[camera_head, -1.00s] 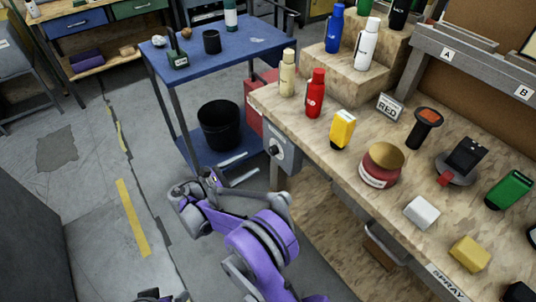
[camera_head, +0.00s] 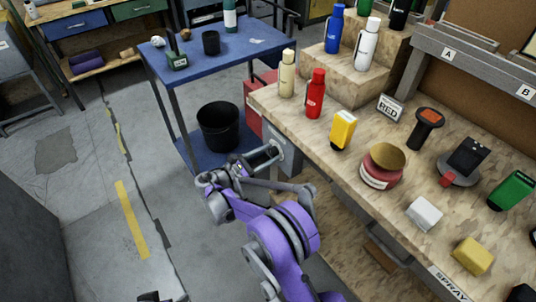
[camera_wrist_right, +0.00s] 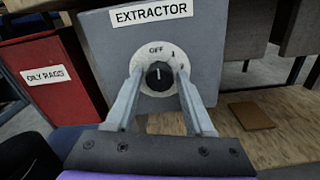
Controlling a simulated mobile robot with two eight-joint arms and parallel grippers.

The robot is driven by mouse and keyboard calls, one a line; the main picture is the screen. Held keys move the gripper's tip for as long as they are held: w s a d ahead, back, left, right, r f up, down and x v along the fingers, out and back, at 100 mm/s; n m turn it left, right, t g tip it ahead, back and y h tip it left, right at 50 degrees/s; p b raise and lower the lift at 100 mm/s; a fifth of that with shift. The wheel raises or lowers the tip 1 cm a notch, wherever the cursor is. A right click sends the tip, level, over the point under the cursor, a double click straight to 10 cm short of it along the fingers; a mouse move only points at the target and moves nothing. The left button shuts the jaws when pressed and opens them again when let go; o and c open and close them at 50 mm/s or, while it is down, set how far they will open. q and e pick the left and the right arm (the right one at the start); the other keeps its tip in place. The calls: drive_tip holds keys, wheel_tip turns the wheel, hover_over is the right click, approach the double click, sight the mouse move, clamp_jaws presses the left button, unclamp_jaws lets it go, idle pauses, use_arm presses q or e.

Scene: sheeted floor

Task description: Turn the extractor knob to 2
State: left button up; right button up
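The grey extractor box (camera_wrist_right: 220,50) hangs at the bench's left end; in the head view its side (camera_head: 290,158) is partly hidden by my right gripper. In the right wrist view the black knob (camera_wrist_right: 159,76) sits on a white dial (camera_wrist_right: 160,55) marked OFF, 1 and 2. Its white pointer line points up, at about OFF. My right gripper (camera_wrist_right: 159,72) is open, one finger on each side of the knob, with a gap visible on both sides. It also shows in the head view (camera_head: 268,154). Only a small part, probably of my left gripper (camera_head: 150,297), shows at the bottom edge.
The workbench (camera_head: 300,110) carries bottles, a red jar (camera_head: 381,167) and other items. A blue cart (camera_head: 222,55) with a black bin (camera_head: 218,125) stands behind my right arm. A red oily rags box (camera_wrist_right: 50,75) is left of the extractor box. The floor at left is clear.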

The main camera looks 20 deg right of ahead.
clamp_jaws()
drive_tip(key=m, duration=0.7)
drive_tip(key=shift+m, duration=0.3)
drive_tip(key=m, duration=0.4)
drive_tip(key=shift+m, duration=2)
